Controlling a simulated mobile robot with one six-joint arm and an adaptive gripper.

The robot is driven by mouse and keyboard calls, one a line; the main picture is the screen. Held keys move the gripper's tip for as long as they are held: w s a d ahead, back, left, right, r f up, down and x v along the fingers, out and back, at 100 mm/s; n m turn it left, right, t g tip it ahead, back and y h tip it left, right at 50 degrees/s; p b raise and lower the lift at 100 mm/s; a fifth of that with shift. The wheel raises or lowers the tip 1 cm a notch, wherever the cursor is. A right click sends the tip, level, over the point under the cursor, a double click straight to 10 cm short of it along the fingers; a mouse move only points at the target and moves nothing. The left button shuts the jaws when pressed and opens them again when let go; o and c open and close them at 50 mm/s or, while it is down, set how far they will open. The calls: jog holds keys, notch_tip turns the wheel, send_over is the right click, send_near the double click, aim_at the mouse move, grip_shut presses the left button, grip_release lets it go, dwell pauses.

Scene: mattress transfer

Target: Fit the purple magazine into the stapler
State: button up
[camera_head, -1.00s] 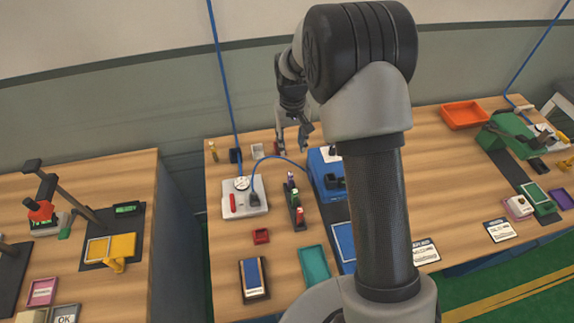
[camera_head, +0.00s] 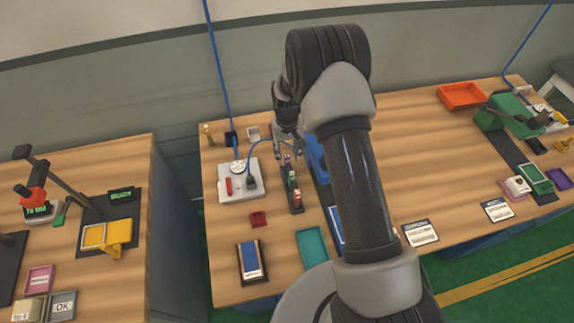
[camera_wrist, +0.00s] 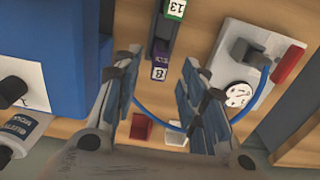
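The purple magazine (camera_wrist: 161,60), its end marked 8, stands in a dark rack and also shows in the head view (camera_head: 288,161). A green magazine (camera_wrist: 175,8) marked 13 is behind it in the wrist view; a red one (camera_head: 297,197) is in the same rack. My gripper (camera_wrist: 160,88) is open and empty, its fingers on either side of the purple magazine in the wrist view, with no visible contact. A blue machine (camera_wrist: 50,60) stands beside the rack, partly hidden by my arm in the head view. I cannot tell whether it is the stapler.
A white box (camera_head: 239,190) with a gauge and red switch stands left of the rack. A blue hose (camera_wrist: 158,122) runs from it below my fingers. A green machine (camera_head: 497,112) stands far right.

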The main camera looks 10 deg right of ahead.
aim_at(287, 156)
jog(key=f, duration=0.4)
jog(key=shift+w+f+b, duration=0.1)
jog(key=shift+w+b, duration=0.1)
jog(key=shift+b, duration=0.1)
jog(key=shift+c, duration=0.3)
grip_shut()
